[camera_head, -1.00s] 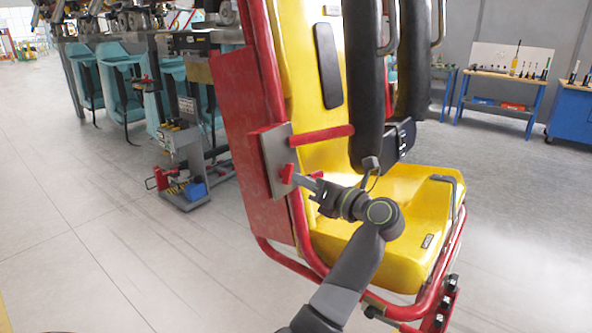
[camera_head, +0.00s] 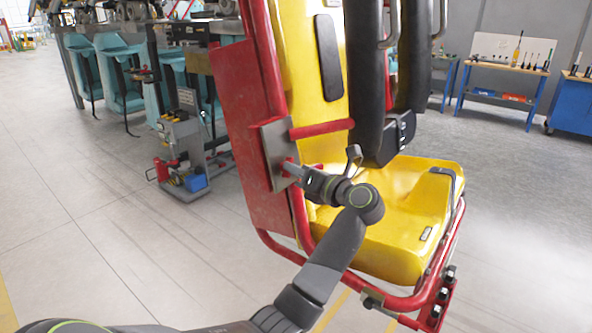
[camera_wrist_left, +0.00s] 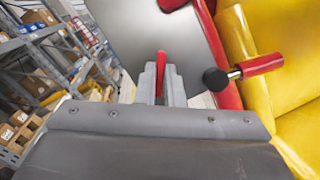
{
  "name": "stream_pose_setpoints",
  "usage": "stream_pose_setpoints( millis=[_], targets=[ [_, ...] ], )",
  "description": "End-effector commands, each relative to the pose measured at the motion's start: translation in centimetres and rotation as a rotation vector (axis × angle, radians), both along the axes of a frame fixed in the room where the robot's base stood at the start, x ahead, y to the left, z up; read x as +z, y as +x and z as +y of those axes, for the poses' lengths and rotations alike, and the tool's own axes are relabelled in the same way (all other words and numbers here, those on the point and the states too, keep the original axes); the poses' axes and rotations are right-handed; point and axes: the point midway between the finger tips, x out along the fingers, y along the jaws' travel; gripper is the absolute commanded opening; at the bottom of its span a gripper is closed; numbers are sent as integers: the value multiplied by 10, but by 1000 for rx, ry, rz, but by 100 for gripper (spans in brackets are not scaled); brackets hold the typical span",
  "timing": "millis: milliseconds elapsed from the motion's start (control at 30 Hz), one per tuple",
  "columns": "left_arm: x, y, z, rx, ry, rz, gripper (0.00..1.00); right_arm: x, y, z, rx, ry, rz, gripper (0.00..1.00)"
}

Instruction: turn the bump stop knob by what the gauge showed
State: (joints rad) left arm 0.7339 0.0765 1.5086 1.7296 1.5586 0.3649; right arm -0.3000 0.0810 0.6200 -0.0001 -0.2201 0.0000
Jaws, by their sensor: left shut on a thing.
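The bump stop knob is a small red piece on a grey metal plate (camera_head: 272,140) on the side of the yellow seat's red frame. The grey plate (camera_wrist_left: 190,35) lies just beyond. My right gripper is not in view. I see no readable gauge.
The yellow seat (camera_head: 385,240) with black restraints (camera_head: 365,80) stands beside my arm. A red bar with a black ball end (camera_wrist_left: 215,79) sits right of the fingers.

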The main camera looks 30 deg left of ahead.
Motion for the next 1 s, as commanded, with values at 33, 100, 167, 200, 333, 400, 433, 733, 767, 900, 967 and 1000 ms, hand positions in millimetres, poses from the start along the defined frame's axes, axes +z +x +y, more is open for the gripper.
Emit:
stream_pose_setpoints(
  millis=[33,100,167,200,333,400,433,733,767,900,967,1000],
  targets=[
    [0,0,0,-1,-1,0,0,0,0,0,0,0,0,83],
    [0,0,0,-2,0,3,0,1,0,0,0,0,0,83],
    [1,0,0,-3,1,10,0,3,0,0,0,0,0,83],
    [1,0,0,-4,1,16,0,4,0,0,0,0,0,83],
    [3,0,0,-14,3,59,0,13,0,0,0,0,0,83],
    [4,0,0,-22,6,95,0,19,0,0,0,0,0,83],
    [4,0,0,-27,7,112,0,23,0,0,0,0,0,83],
    [9,-1,0,-82,27,359,0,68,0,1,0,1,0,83],
    [9,-1,0,-89,29,387,0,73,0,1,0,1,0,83],
    [10,-1,0,-119,39,517,0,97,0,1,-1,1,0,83],
    [10,-2,0,-132,43,573,0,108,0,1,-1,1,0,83],
    [10,-1,0,-141,46,610,0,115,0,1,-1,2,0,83]
  ],
)
